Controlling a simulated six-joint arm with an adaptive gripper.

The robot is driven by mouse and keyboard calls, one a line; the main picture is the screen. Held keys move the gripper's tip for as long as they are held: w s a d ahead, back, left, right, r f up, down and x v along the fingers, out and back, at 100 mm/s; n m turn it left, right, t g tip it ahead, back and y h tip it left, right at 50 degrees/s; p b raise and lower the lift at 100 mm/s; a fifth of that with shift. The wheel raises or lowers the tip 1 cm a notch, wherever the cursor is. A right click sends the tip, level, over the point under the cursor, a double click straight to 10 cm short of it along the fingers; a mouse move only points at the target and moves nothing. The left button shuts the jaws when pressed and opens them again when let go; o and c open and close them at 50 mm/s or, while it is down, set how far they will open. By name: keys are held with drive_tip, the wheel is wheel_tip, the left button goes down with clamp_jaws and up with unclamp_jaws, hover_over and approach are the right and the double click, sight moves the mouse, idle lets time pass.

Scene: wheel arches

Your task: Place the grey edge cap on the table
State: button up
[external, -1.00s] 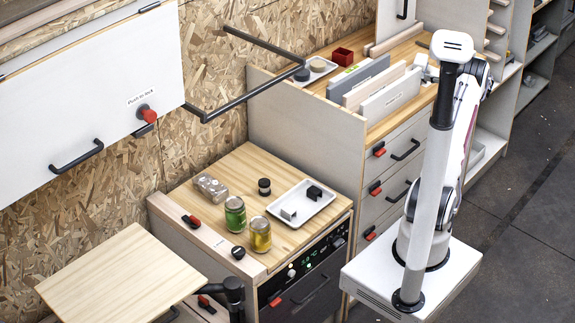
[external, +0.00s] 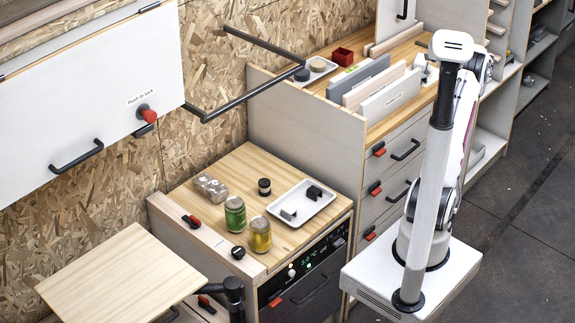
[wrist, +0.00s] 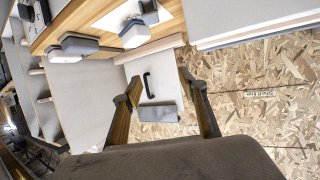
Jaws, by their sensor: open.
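A small grey angled piece (external: 288,214), which looks like the grey edge cap, lies in the white tray (external: 322,214) on the wooden counter in the external view. A black piece (external: 314,192) lies in the same tray, behind and right of it. A pale wooden table (external: 120,277) stands at the lower left with its top bare. My gripper (wrist: 162,98) is open in the wrist view. A flat grey shape (wrist: 158,114) shows between the fingers; I cannot tell its depth. In the external view I cannot make out my gripper's fingers.
Near the tray are a green jar (external: 235,214), a yellow jar (external: 260,234), a clear jar (external: 211,187) and a small black-lidded jar (external: 264,187). A dark rail (external: 250,95) juts from the chipboard wall. Upright boards (external: 388,97) stand on the drawer cabinet.

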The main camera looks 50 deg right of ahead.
drive_tip(key=f+x, duration=0.1)
drive_tip(key=x, duration=0.7)
drive_tip(key=shift+s+a+f, duration=0.2)
drive_tip(key=shift+s+f, duration=0.2)
idle(0.5)
drive_tip(key=shift+f, duration=1.75)
drive_tip(key=shift+f, duration=0.1)
drive_tip(key=shift+f, duration=1.6)
drive_tip(key=shift+x, duration=1.5)
drive_tip(key=c, duration=0.9)
